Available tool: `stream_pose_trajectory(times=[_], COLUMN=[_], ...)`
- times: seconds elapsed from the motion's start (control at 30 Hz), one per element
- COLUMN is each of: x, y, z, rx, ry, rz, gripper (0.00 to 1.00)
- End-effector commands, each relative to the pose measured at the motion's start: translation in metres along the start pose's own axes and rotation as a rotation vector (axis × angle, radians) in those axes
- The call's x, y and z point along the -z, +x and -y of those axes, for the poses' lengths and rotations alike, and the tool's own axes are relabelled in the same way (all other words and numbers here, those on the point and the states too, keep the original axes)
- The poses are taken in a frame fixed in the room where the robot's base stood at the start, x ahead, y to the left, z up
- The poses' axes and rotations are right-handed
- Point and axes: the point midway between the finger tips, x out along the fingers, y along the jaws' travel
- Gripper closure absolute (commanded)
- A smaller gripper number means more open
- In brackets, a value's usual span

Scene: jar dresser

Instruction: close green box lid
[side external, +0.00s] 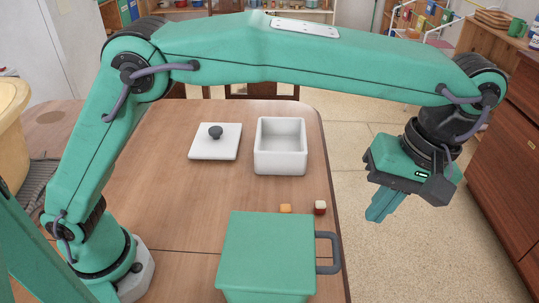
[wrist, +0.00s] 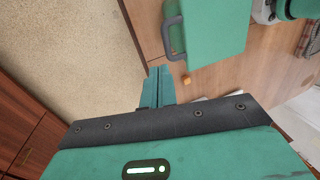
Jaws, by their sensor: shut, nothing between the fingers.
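The green box (side external: 262,262) stands on the table's near part in the side view. Its top shows as one flat, unbroken green face, with no opening visible, so the lid appears to lie down on it. A dark grey handle (side external: 328,253) sticks out on its right side. In the wrist view the green box (wrist: 215,30) is at the top, with the handle (wrist: 172,38) towards its left. My gripper (side external: 376,218) is shut and empty, in the air to the right of the box, beyond the table edge. Its fingers (wrist: 158,72) point towards the box in the wrist view.
A white open box (side external: 280,162) and its white lid (side external: 215,148) with a dark knob sit farther back. An orange cube (side external: 286,208) and a dark red and white cube (side external: 320,207) lie just behind the green box. A wooden cabinet (side external: 505,150) stands at right.

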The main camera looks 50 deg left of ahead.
Motion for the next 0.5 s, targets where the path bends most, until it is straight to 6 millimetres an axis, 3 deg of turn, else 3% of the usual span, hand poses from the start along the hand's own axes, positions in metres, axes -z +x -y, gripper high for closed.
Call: stream_pose_trajectory(times=[0.5], x=[-0.002], y=[-0.030], z=[0.065], rx=[-0.329], ry=[0.001], rz=[-0.003], gripper=[1.00])
